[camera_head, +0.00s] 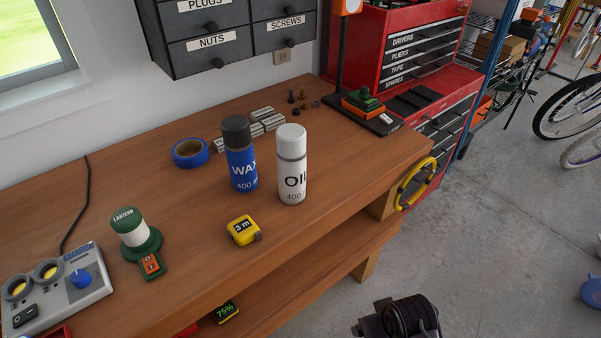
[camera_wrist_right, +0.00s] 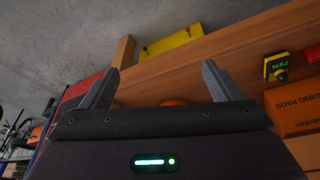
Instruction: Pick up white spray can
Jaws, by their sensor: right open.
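The white spray can (camera_head: 292,165), marked "Oil 400 ml" with a white cap, stands upright on the wooden workbench (camera_head: 340,155). A blue can (camera_head: 241,165) marked "WAX", with a dark cap, stands close to its left. In the right wrist view my right gripper (camera_wrist_right: 158,82) is open, its two grey fingers wide apart with nothing held between them. That view shows wooden boards and grey floor, and the white can is not in it. My left gripper is in neither view.
A yellow tape measure (camera_head: 243,230) lies in front of the cans, blue tape (camera_head: 190,152) behind them. A green lantern (camera_head: 135,233) and a charger (camera_head: 58,286) are left. Bench right of the white can is clear.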

